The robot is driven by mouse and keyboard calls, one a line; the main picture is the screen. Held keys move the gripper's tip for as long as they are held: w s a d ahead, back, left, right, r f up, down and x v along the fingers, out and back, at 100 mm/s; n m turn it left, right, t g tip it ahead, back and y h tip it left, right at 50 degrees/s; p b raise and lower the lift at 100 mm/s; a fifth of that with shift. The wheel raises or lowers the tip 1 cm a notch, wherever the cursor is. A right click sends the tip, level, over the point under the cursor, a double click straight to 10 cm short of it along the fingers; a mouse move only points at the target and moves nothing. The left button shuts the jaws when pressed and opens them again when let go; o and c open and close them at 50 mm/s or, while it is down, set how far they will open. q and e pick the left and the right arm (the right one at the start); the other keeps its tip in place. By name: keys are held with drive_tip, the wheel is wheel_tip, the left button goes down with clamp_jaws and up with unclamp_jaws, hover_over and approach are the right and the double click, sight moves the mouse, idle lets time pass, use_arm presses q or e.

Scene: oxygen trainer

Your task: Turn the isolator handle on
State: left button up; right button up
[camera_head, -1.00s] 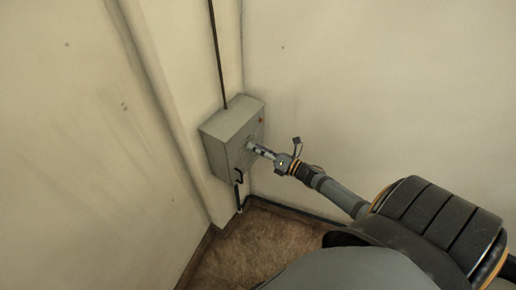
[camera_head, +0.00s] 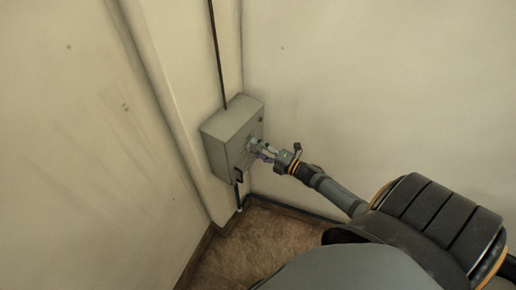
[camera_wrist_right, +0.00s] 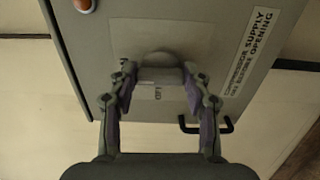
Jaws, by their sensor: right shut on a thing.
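The grey isolator box (camera_head: 228,127) is fixed in the corner against the walls. Its front faces my right arm. In the right wrist view, the box front (camera_wrist_right: 215,40) carries a label reading "COMPRESSOR SUPPLY" and a line ending in "OPENING". The grey isolator handle (camera_wrist_right: 160,74) sits on a paler plate, between the fingertips of my right gripper (camera_wrist_right: 159,80). The fingers are shut on it from both sides. In the head view, my right gripper (camera_head: 259,149) reaches the box front and hides most of the handle. My left gripper is not in view.
A black bracket-shaped handle (camera_wrist_right: 205,125) sticks out near the box's edge. An orange-red round part (camera_wrist_right: 84,5) is near another corner. A dark conduit (camera_head: 217,50) runs up from the box. Bare walls stand close on both sides, with brown floor (camera_head: 240,245) below.

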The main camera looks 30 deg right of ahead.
drive_tip(key=shift+m, duration=0.3)
drive_tip(key=o, duration=1.2)
drive_tip(key=shift+c, duration=0.2)
drive_tip(key=v, duration=1.2)
